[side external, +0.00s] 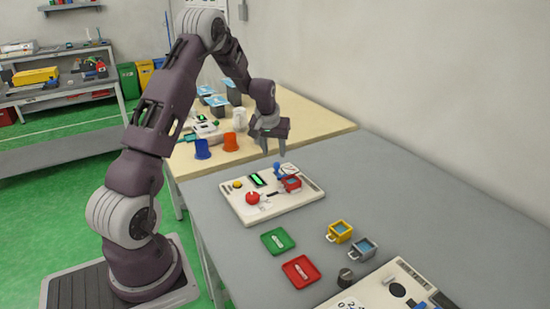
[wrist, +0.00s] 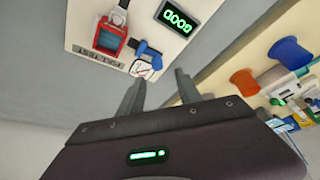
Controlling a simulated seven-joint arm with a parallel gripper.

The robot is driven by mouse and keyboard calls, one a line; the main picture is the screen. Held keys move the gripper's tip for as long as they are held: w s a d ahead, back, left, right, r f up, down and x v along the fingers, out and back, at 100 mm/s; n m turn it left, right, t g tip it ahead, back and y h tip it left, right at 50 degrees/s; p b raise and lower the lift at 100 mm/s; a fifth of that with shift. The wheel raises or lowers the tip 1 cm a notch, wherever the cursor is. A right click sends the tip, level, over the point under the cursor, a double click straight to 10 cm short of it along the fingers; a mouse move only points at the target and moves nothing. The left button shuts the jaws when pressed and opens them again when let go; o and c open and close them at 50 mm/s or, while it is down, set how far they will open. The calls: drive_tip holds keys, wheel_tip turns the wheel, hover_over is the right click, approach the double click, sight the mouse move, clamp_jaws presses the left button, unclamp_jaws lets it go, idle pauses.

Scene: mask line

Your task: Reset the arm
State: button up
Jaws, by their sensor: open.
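My gripper (side external: 274,148) hangs above the far edge of the white test board (side external: 252,217), pointing down. In the wrist view its two fingers (wrist: 158,90) stand apart with nothing between them. The board carries a red square fixture (side external: 292,184), a blue clamp-like part (side external: 279,171), a red knob (side external: 252,198), a yellow button (side external: 237,184) and a small display (side external: 257,180). In the wrist view the display (wrist: 175,18) reads GOOD in green. The red fixture (wrist: 109,38) sits by a "PULL TEST" label, beside the blue part (wrist: 148,52).
A blue bin (side external: 202,149) and an orange bin (side external: 230,142) stand on the wooden table behind.

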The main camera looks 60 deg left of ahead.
drive_tip(key=shift+s+d+r, duration=0.15)
drive_tip(key=shift+r, duration=0.25)
drive_tip(key=s+d+r+m+t+h, duration=0.15)
drive_tip(key=s+d+r, duration=0.35)
drive_tip(key=d+r, duration=0.5)
drive_tip(key=s+d+r+m, duration=0.35)
drive_tip(key=d+r, duration=0.45)
drive_tip(key=d, duration=0.5)
drive_tip(key=s+d+m+h, duration=0.1)
drive_tip(key=s+d+m, duration=0.1)
drive_tip(key=s+d, duration=0.3)
drive_tip(key=s+d+m, duration=0.2)
drive_tip(key=s+d, duration=0.3)
drive_tip(key=s, duration=0.9)
drive_tip(key=shift+s+d+f+t+h, duration=0.15)
drive_tip(key=shift+s+d+t+h, duration=0.1)
drive_tip(key=shift+t+h, duration=0.15)
drive_tip(key=shift+a, duration=0.1)
